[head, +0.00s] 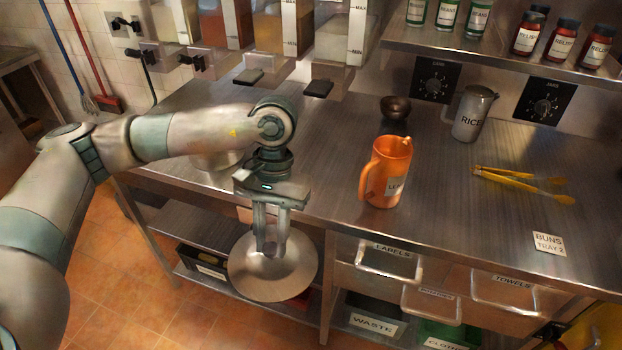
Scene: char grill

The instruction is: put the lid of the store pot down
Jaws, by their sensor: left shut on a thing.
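The round grey metal lid (290,284) hangs in front of the counter's front edge, over the lower shelf and floor. My left gripper (271,246) points down and is shut on the lid at its middle; the fingers hide the grip point. A rounded metal vessel (212,162) stands on the counter behind my left forearm. The arm hides most of it, so I cannot tell for sure that it is the store pot. My right gripper is not in view.
On the steel counter (310,150) stand an orange jug (390,172), a dark bowl (396,107) and a RICE canister (472,114). Dispensers (340,45) overhang the back left. Bare counter lies between the arm and jug.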

